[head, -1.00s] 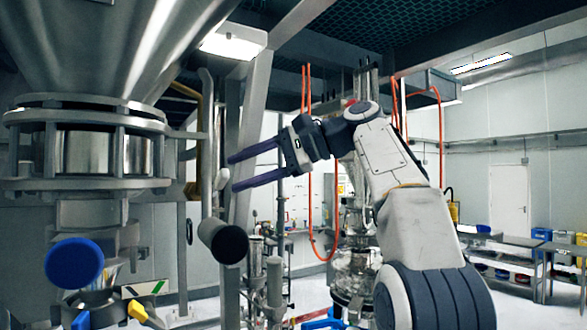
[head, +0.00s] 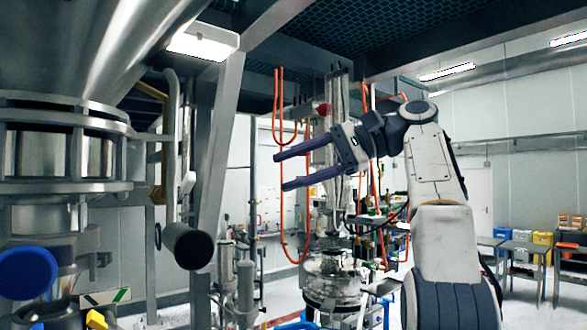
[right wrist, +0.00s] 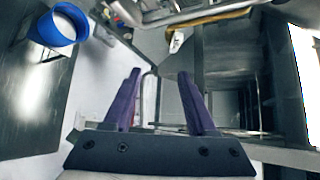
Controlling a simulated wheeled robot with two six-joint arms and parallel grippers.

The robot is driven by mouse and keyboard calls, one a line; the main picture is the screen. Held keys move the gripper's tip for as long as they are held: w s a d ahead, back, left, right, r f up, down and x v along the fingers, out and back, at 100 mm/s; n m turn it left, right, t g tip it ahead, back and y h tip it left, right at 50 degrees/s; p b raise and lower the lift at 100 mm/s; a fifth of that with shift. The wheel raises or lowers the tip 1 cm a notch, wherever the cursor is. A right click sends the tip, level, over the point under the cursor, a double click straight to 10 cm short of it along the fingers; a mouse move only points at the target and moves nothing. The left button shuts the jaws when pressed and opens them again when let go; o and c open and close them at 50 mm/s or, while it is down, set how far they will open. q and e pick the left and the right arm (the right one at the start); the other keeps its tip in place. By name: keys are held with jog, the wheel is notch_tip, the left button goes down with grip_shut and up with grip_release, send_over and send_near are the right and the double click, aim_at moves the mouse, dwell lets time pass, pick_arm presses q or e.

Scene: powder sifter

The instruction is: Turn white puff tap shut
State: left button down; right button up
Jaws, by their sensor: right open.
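A small white handle (head: 188,182), which looks like the white puff tap, sits on the pipework beside the large steel hopper in the head view. It also shows as a white piece by a yellow pipe in the right wrist view (right wrist: 176,42). Its exact turn is too small to tell. My right gripper (head: 278,171) points left toward the pipework, with its two purple fingers apart and nothing between them. It is to the right of the white handle and clear of it. The fingers also show in the right wrist view (right wrist: 160,78). My left gripper is not in view.
A steel hopper (head: 95,40) fills the left side. A blue round knob (head: 28,272) and a yellow handle (head: 96,320) are low at the left. A black-ended cylinder (head: 188,246) juts out below the white handle. A steel post (head: 208,150) stands close by. Orange hoses (head: 279,190) hang behind my gripper.

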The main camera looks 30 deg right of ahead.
jog(key=shift+c, duration=0.3)
jog(key=shift+a+f, duration=0.1)
jog(key=shift+f, duration=0.05)
jog(key=c, duration=0.6)
jog(key=a+f+m+y+b, duration=0.1)
jog(key=b, duration=0.1)
jog(key=a+f+m+g+y+b, duration=0.1)
jog(key=f+b, duration=0.1)
jog(key=b, duration=0.1)
jog(key=a+f+m+y+b, duration=0.1)
jog(key=y+b, duration=0.1)
jog(key=shift+w+a+f+g, duration=0.25)
jog(key=shift+w+f+g, duration=0.1)
jog(key=shift+f+g, duration=0.05)
grip_shut()
jog(key=m+t+y+b, duration=0.1)
jog(key=m+y+b, duration=0.75)
jog(key=m, duration=0.65)
send_near(186, 187)
jog(key=s+a, duration=0.1)
jog(key=a, duration=0.3)
jog(key=w+r+p, duration=0.1)
jog(key=p, duration=0.1)
jog(key=w+a+r+p, duration=0.1)
jog(key=r, duration=0.1)
jog(key=shift+r+p, duration=0.25)
jog(key=shift+p, duration=0.15)
